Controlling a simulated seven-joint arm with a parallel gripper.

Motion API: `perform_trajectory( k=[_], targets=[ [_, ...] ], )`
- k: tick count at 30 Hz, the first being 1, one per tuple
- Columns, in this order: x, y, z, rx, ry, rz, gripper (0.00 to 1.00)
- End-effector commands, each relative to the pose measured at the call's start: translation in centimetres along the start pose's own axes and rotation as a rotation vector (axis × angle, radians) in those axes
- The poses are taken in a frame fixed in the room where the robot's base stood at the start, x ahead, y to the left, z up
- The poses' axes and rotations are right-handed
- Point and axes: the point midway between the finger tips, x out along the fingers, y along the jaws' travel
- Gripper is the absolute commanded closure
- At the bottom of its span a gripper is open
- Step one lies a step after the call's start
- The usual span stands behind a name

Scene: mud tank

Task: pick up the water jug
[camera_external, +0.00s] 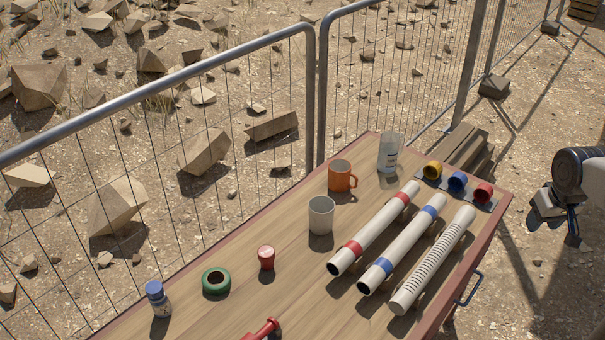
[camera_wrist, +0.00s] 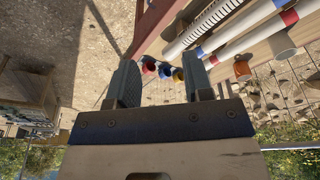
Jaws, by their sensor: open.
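The water jug appears to be the clear, upright container with markings (camera_external: 389,153), standing near the far end of the wooden table (camera_external: 232,262). An orange mug (camera_external: 342,176) stands in front of it to the left. My gripper (camera_external: 558,218) is off the table's right edge, well apart from the jug, with the coloured rings between them. In the wrist view my gripper (camera_wrist: 163,65) is open, with nothing between its fingers. I cannot make out the jug clearly there; the right finger may hide it.
Three pipes (camera_external: 379,229) lie along the table's right side. Coloured rings (camera_external: 457,182) sit on a plate at the right corner. A grey cup (camera_external: 321,215), red piece (camera_external: 266,258), green ring (camera_external: 216,281) and blue-capped bottle (camera_external: 158,298) stand leftward. A wire fence (camera_external: 240,110) runs behind.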

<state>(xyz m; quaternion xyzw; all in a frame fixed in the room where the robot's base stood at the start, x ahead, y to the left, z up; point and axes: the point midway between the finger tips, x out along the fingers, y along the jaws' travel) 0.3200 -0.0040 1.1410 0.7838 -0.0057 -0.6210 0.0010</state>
Motion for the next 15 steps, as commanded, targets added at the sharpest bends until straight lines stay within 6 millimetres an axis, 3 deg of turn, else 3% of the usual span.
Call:
perform_trajectory(
  k=[8,15],
  targets=[
    [-0.6,-0.2,-3.9,-0.103,-0.015,-0.003,0.54],
    [-1.1,-0.6,-9.7,-0.261,-0.034,-0.008,0.54]
  ],
)
